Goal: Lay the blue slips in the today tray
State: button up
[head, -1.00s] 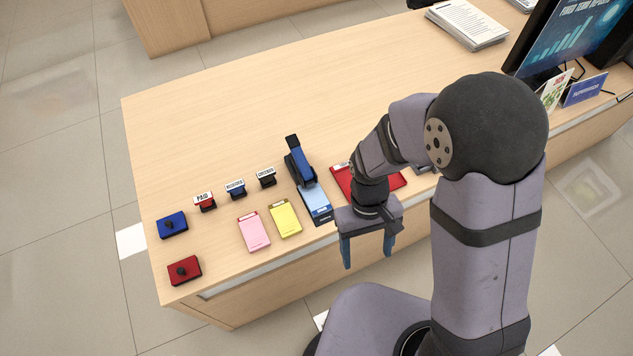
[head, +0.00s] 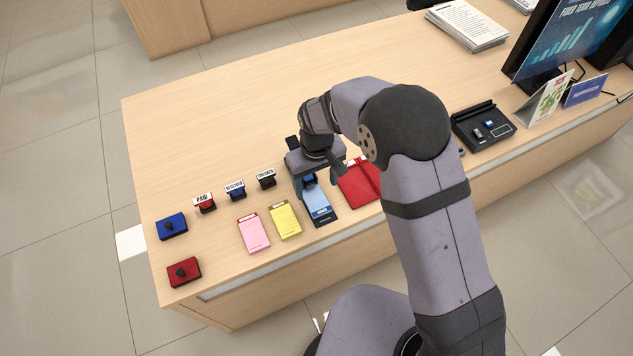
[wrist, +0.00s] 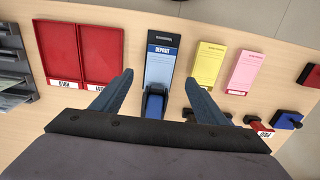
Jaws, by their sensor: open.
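The light blue deposit slips (head: 318,203) lie as a pad on a dark base near the counter's front edge; they also show in the wrist view (wrist: 160,69). A blue stapler-like thing (wrist: 154,101) sits at the pad's far end, between my fingers in the wrist view. My gripper (head: 317,180) is open above it, pointing down, and also shows in the wrist view (wrist: 159,79). Two red trays (wrist: 101,52) lie beside the slips; one label reads HOLD, the other is partly hidden by a finger. My arm covers part of them in the head view.
Yellow (head: 285,218) and pink (head: 253,232) pads lie left of the slips. Several stamps, such as the PAID stamp (head: 204,202), and blue (head: 172,226) and red (head: 184,271) ink pads stand further left. A black device (head: 483,126) is at right.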

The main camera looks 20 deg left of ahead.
aim_at(317, 201)
jog(key=shift+f, duration=0.1)
jog(key=shift+f+p, duration=1.15)
jog(key=shift+f, duration=2.4)
jog(key=c, duration=1.2)
